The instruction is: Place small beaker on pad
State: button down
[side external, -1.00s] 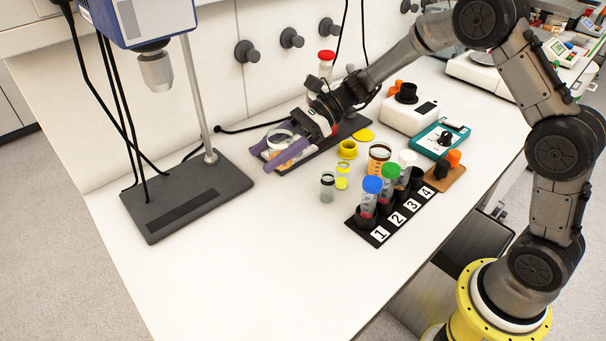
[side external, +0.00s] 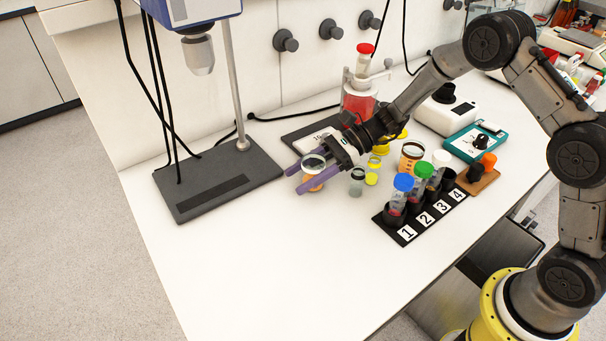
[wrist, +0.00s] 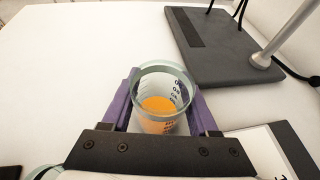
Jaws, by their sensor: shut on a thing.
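The small beaker (side external: 313,167) is clear glass with orange liquid and dark markings. In the wrist view the beaker (wrist: 162,95) is upright between the purple fingers. My gripper (side external: 298,179) is shut on it, in front of the dark pad; any gap under the beaker is hard to judge. The dark pad (side external: 304,127) lies at the back of the bench with a white label on it, partly hidden by my gripper. A dark edge and white panel, likely the pad (wrist: 291,150), show at the lower right of the wrist view.
A stirrer stand base (side external: 218,181) is left of the beaker. A small glass vial (side external: 356,184) and yellow pieces (side external: 372,176) are close on the right. The front bench is clear.

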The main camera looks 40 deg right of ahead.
jog(key=shift+f, duration=0.15)
jog(key=shift+c, duration=2.2)
grip_release()
jog(key=shift+d+r, duration=0.25)
jog(key=shift+r, duration=0.05)
jog(key=shift+o, duration=0.3)
jog(key=v, duration=1.1)
jog(key=shift+s+d+r, duration=0.1)
jog(key=shift+d, duration=0.1)
